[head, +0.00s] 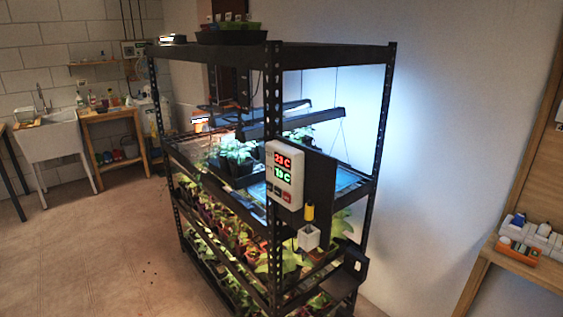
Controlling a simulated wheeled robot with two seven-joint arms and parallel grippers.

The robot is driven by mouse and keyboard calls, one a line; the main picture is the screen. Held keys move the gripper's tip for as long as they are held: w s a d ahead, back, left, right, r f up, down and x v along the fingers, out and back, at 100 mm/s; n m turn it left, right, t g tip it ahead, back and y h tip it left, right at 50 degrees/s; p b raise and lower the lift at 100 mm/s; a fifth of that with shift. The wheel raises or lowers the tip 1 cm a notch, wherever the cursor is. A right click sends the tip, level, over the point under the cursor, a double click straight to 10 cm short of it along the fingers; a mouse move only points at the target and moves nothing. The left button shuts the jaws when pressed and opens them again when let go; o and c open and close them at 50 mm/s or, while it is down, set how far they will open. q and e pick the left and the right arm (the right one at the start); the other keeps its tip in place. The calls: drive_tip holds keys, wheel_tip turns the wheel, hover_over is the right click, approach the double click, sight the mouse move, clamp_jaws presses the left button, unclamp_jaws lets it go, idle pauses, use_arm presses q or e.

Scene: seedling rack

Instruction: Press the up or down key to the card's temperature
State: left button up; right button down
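A white temperature controller (298,187) is fixed to the near corner post of the seedling rack. Its upper display (283,160) shows red digits that look like 23 C. Its lower display (283,177) shows green digits that look like 19 C. Small keys (280,193) sit below the displays, at least one of them red; their marks are too small to read. No card with a readable temperature can be made out. Neither of my grippers is in view.
The black rack (330,54) holds several plants on its shelves. A yellow-handled tool (310,212) stands in a white holder (308,237) below the controller. A wooden shelf unit (525,262) is at right, a sink (47,137) at far left.

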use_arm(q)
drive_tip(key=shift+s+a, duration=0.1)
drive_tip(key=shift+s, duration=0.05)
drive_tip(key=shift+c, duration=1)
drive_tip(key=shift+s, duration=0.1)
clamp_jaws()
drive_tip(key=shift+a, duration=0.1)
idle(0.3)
